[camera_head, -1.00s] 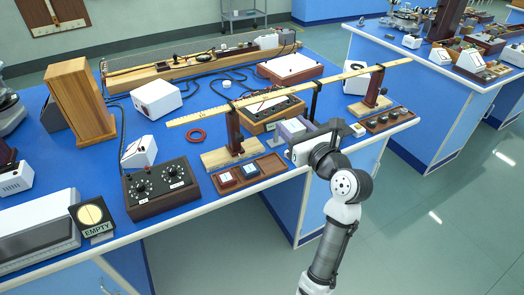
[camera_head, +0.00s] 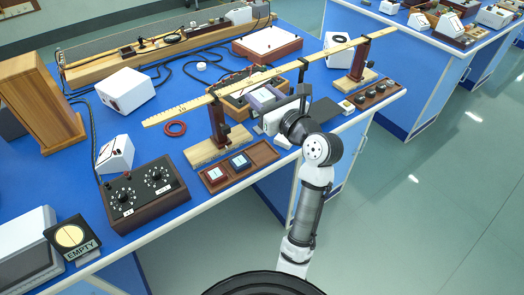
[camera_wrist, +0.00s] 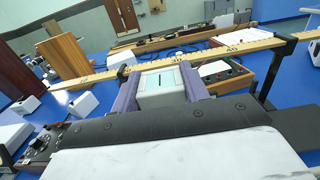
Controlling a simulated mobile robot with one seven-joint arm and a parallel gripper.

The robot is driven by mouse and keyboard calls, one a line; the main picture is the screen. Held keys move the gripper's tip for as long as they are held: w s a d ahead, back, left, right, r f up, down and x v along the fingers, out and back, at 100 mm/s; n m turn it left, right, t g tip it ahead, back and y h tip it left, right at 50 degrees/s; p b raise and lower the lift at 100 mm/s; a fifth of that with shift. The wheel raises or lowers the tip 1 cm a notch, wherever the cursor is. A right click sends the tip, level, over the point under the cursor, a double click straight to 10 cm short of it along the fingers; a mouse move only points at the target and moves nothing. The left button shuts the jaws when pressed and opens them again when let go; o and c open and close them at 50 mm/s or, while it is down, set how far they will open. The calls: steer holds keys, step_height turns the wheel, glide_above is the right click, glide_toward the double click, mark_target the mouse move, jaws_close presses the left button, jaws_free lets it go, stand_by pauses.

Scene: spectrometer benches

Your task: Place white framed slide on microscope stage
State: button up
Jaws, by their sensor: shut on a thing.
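The white framed slide (camera_wrist: 170,84) is between the two purple fingers of my gripper (camera_wrist: 167,90) in the wrist view, with a dark mark on its pale face. In the head view, my gripper (camera_head: 264,98) is shut on it above the blue bench, near the wooden rule and beyond the slide tray. The fingers and arm partly hide the slide there. I cannot make out a microscope stage in these views.
A wooden tray (camera_head: 264,152) holds a red framed slide (camera_head: 214,175) and a blue framed slide (camera_head: 239,161); its right slot is empty. A long wooden rule (camera_head: 197,102) on posts crosses close by. A dark control box (camera_head: 146,193) stands left. Floor at right is clear.

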glide_above(263, 154)
step_height(263, 154, down, 16)
steer(key=shift+r, duration=0.25)
steer(key=shift+f+p, duration=0.35)
steer(key=shift+f, duration=1.45)
steer(key=shift+f, duration=0.15)
steer(key=o, duration=1)
steer(key=shift+f+b, duration=0.2)
steer(key=shift+b, duration=0.35)
